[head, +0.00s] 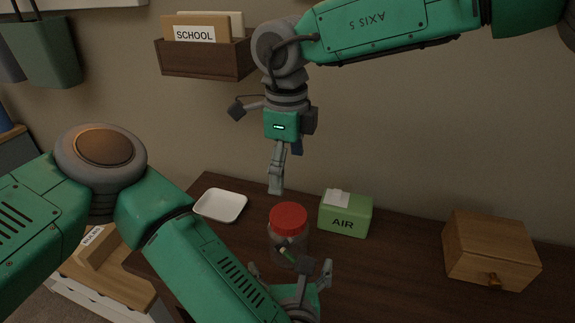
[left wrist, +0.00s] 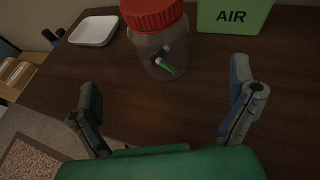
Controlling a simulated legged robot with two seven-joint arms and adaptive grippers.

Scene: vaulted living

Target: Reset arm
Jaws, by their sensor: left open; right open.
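My left gripper (head: 291,272) is low in the head view, in front of the jar. In the left wrist view its two fingers (left wrist: 163,112) are spread wide with nothing between them. My right gripper (head: 280,170) hangs pointing down above the table, behind the jar, and holds nothing that I can see. Its finger gap is hard to make out from this side. A clear jar with a red lid (head: 288,219) stands upright on the table. The left wrist view shows the jar (left wrist: 155,45) with a green and dark item inside.
The dark wooden table (head: 400,275) also holds a white dish (head: 220,205), a green box marked AIR (head: 345,215) and a small wooden drawer box (head: 490,250). A wall holder marked SCHOOL (head: 205,58) is at upper left. Bare tabletop lies right of the jar.

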